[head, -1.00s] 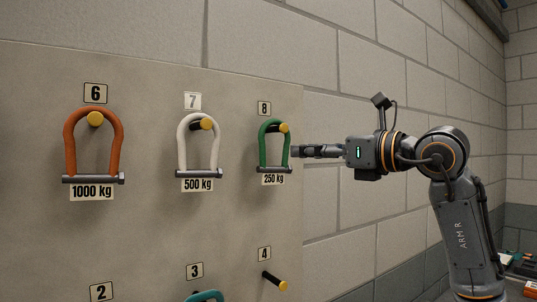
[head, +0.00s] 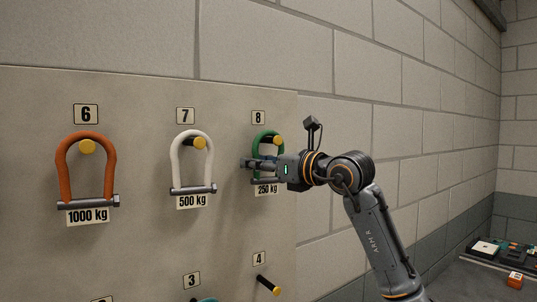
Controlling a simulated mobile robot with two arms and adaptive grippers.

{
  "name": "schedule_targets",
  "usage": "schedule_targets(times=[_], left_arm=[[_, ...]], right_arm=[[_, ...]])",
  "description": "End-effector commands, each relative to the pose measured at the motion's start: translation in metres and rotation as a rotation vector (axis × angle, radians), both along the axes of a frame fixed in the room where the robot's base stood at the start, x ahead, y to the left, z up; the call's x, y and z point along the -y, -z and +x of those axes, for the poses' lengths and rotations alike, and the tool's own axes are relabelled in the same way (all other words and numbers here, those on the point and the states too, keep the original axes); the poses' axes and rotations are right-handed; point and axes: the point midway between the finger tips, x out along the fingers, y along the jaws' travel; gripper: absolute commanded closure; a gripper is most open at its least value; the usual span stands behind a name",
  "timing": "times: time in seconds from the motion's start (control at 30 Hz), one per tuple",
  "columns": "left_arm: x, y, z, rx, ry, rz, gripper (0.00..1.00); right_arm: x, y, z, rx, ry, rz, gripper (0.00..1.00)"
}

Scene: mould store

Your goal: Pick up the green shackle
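The green shackle (head: 255,145) hangs on a yellow-tipped peg (head: 277,140) under the number 8 plate, above a 250 kg label (head: 266,189). My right gripper (head: 247,163) reaches in from the right, its fingers across the lower part of the shackle, just above the pin. The fingers and hand hide part of the shackle's legs. Seen from this side, it is unclear whether the fingers are closed on it. My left gripper is not in view.
On the same board (head: 140,250) hang a white shackle (head: 175,163) at 7 and an orange shackle (head: 63,170) at 6. Peg 4 (head: 268,285) below is empty. A block wall (head: 350,110) stands right of the board. A bench (head: 460,285) with small items is at lower right.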

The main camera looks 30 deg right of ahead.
Motion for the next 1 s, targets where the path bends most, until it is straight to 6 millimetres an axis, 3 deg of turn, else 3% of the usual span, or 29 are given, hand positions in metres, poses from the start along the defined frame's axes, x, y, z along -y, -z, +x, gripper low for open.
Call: schedule_targets(times=[0.3, 0.5, 1.0], left_arm=[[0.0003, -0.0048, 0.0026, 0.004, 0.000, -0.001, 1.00], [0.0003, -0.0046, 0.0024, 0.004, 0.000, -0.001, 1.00], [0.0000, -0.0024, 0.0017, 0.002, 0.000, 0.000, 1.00]], right_arm=[[-0.0025, 0.0012, 0.0075, 0.000, 0.000, -0.001, 0.61], [-0.0024, 0.0010, 0.0073, 0.000, 0.000, -0.001, 0.99], [-0.0023, -0.0024, 0.0067, 0.003, 0.000, -0.001, 1.00]])
